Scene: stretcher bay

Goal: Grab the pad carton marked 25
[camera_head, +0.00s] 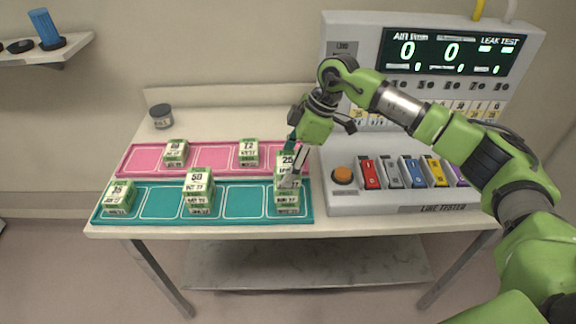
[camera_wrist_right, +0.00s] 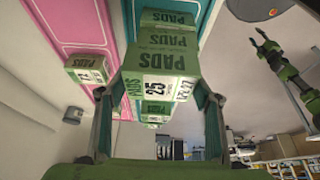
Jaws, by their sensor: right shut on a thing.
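The pad carton marked 25 (camera_head: 288,163) is a small green and white box at the right end of the teal tray (camera_head: 245,201). It sits at the top of a stack, over other cartons (camera_head: 289,199). My right gripper (camera_head: 294,165) reaches down to it from above. In the right wrist view, the two fingers (camera_wrist_right: 160,115) stand on either side of the carton marked 25 (camera_wrist_right: 157,87), shut on it. "PADS" boxes show beyond it. I cannot tell whether the carton is lifted off the stack. My left gripper is in neither view.
A carton stack marked 50 (camera_head: 199,190) and one marked 35 (camera_head: 118,197) stand on the teal tray. The pink tray (camera_head: 212,160) behind holds a carton marked 12 (camera_head: 248,152) and another (camera_head: 176,152). The leak tester (camera_head: 420,190) stands close on the right.

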